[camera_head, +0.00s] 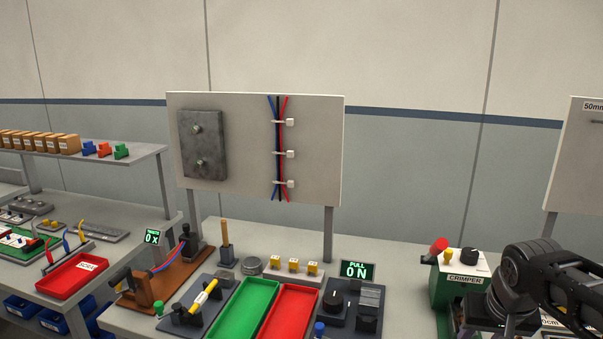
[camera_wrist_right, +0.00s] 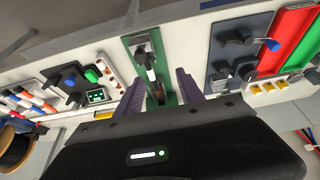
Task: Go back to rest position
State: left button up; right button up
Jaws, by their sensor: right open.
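My right arm (camera_head: 520,275) comes in from the right in the head view, beside and partly in front of the green crimper station (camera_head: 446,288). Its fingertips are not clear there. In the right wrist view my right gripper (camera_wrist_right: 158,90) is open, with its two dark fingers apart. The green crimper base (camera_wrist_right: 137,44) and its dark lever (camera_wrist_right: 146,62) show between and beyond the fingers. I see no object held, and I cannot tell how far the fingers are from the crimper. My left gripper is in neither view.
A panel (camera_head: 240,120) with a grey box and tied wires stands at the back. The bench holds a green tray (camera_head: 243,310), a red tray (camera_head: 290,313) and a pull tester display (camera_head: 357,271). A side bench at left has a red tray (camera_head: 72,276).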

jog(key=a+f+n+y+b, duration=0.15)
jog(key=a+f, duration=0.35)
jog(key=f, duration=0.5)
jog(key=a+f+g+y+b, duration=0.1)
jog(key=a+f+b, duration=0.1)
jog(key=a+f, duration=0.55)
jog(key=a+f+n+y+b, duration=0.15)
jog(key=a+f, duration=0.25)
jog(key=f, duration=0.7)
pick_arm(q)
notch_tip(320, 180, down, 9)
jog(key=b, duration=0.5)
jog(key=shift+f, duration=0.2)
pick_arm(e)
jog(key=s+a+f, duration=0.4)
jog(key=s+f, duration=0.2)
jog(key=f, duration=0.2)
jog(key=s+a+f+g+y, duration=0.1)
jog(key=s+a+f, duration=0.3)
jog(key=s+f, duration=0.2)
jog(key=s+a+f+m+g, duration=0.1)
jog(key=s+a+f, duration=0.3)
jog(key=f, duration=0.6)
jog(key=s, duration=0.2)
jog(key=shift+s+a+f+y, duration=0.15)
jog(key=shift+s+a+y, duration=0.15)
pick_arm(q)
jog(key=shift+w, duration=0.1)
